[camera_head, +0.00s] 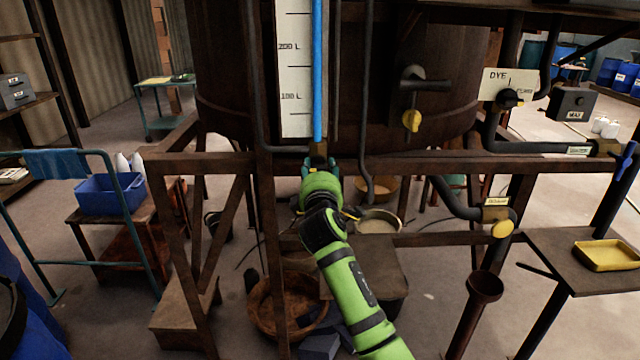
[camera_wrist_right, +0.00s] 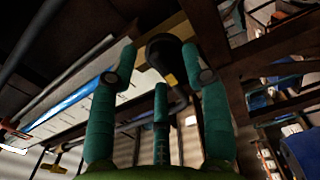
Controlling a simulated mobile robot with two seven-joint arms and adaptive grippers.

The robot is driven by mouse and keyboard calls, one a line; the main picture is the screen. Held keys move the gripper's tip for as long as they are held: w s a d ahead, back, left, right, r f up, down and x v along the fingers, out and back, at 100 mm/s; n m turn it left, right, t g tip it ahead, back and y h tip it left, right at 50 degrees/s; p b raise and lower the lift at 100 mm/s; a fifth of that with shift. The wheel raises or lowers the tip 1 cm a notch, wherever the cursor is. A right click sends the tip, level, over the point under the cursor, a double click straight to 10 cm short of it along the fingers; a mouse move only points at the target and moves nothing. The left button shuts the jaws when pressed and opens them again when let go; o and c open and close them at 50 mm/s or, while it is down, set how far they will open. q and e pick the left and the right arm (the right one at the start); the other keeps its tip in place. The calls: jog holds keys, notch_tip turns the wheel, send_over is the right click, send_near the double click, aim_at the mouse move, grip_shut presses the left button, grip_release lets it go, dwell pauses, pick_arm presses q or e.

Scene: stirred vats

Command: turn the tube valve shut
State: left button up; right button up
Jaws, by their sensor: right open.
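The sight tube (camera_head: 317,70) is a blue vertical tube beside a white litre scale on the brown vat. Its tube valve (camera_head: 318,152) is a small dark fitting at the tube's foot, mostly hidden behind my right gripper in the head view. My right gripper (camera_head: 321,166) is just below and in front of it, with teal fingers apart. In the right wrist view, the open fingers (camera_wrist_right: 160,76) stand around or just short of a dark rounded part (camera_wrist_right: 165,52) with a yellowish mark, likely the valve. I cannot tell whether they touch it. My left gripper is not in view.
A brown frame beam (camera_head: 440,163) runs across at gripper height. To the right are a yellow-handled valve (camera_head: 411,120), a DYE sign (camera_head: 509,86) and a lower pipe with a yellow knob (camera_head: 502,229). A basin (camera_head: 285,305) and stool (camera_head: 185,312) stand below.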

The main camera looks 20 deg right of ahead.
jog(key=v, duration=1.1)
jog(key=shift+s+a, duration=0.1)
